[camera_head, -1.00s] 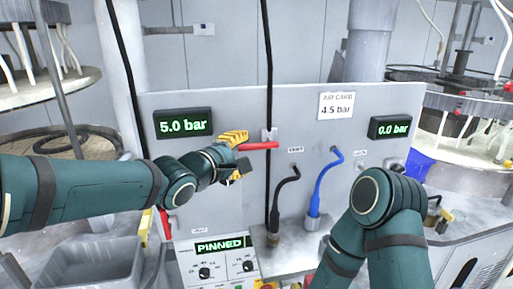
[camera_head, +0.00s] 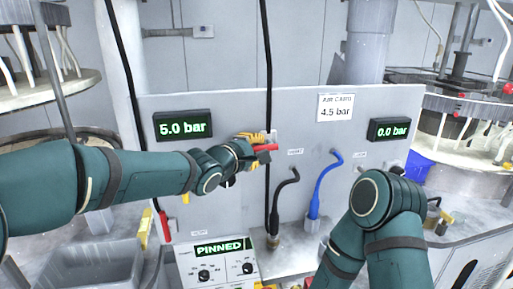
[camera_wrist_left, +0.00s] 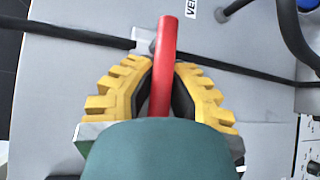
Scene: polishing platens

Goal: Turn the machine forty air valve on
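The red valve lever (camera_head: 266,148) sticks out from the grey panel beside the black vertical line. My left gripper (camera_head: 258,141), with yellow ribbed fingers, is at this lever. In the left wrist view the red lever (camera_wrist_left: 164,60) runs between the two fingers (camera_wrist_left: 164,75), with dark pads close against both sides. The fingers look closed around it, though their contact is partly hidden by the wrist housing. The left display (camera_head: 183,125) reads 5.0 bar and the right display (camera_head: 389,129) reads 0.0 bar. My right gripper is hidden behind its own arm.
A sign (camera_head: 335,107) gives 4.5 bar. A black hose (camera_head: 275,205) and a blue hose (camera_head: 319,190) rise in front of the panel. A control box (camera_head: 218,262) reads PINNED. A grey bin (camera_head: 95,270) stands at lower left.

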